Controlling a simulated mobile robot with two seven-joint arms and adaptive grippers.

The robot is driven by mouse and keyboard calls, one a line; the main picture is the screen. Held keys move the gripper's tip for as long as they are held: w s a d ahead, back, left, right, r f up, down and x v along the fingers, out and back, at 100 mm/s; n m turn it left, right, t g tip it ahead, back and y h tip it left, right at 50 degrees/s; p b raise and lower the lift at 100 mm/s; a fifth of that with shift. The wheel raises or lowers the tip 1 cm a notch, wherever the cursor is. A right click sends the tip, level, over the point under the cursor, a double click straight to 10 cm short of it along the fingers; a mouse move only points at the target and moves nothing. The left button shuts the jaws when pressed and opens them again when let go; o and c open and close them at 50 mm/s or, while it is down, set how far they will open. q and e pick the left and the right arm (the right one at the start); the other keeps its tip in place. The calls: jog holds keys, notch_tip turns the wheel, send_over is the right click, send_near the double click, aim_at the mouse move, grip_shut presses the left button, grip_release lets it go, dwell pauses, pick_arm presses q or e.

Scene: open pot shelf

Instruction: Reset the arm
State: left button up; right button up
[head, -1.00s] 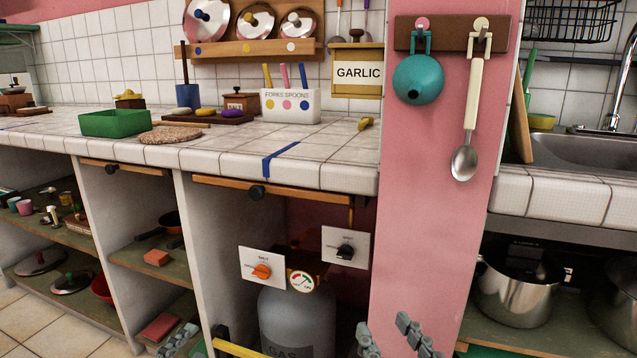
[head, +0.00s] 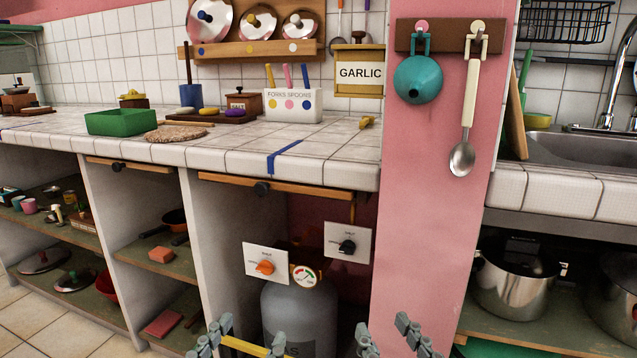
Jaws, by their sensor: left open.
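My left gripper (head: 243,337) is at the bottom of the head view, in front of the lower cupboard opening. Its grey fingers are spread apart, and I see nothing held between them. A yellow bar (head: 245,347) shows between the fingers; I cannot tell what it belongs to. My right gripper (head: 388,336) is at the bottom edge, in front of the pink pillar (head: 425,245). Its two fingers stand apart with nothing visible between them. The lower parts of both grippers and most of both arms are cut off by the frame.
A grey gas cylinder (head: 300,312) stands behind the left gripper, below two knob plates (head: 265,263) and a gauge (head: 306,275). The tiled counter (head: 330,150) is above. A metal pot (head: 515,290) sits right.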

pick_arm(q)
jog(key=s+a+f+n+g+y+p, duration=0.1)
jog(key=a+f+g+y+p, duration=0.2)
jog(key=f, duration=0.5)
jog(key=s+a+f+n+g+y+p, duration=0.1)
jog(key=a+f+g+p, duration=0.25)
jog(key=f, duration=0.45)
pick_arm(e)
jog(key=d+f+g+h, duration=0.2)
jog(key=d+f+g, duration=0.2)
jog(key=f, duration=0.5)
jog(key=d+f+g+h, duration=0.2)
jog(key=d+f+g, duration=0.1)
jog(key=f, duration=0.6)
pick_arm(q)
jog(key=s+a+f+n+g+y+p, duration=0.1)
jog(key=s+a+f+g+y+p, duration=0.2)
jog(key=s+a+f+g, duration=0.5)
jog(key=s+a+f, duration=0.3)
jog(key=f, duration=0.1)
jog(key=shift+p, duration=0.4)
pick_arm(e)
jog(key=s+d+f+m+g+h, duration=0.2)
jog(key=s+d+f+g+h, duration=0.1)
jog(key=s+d+f+g, duration=0.5)
jog(key=s+d+f, duration=0.3)
jog(key=s, duration=0.1)
jog(key=shift+f, duration=0.25)
pick_arm(q)
jog(key=shift+g, duration=0.25)
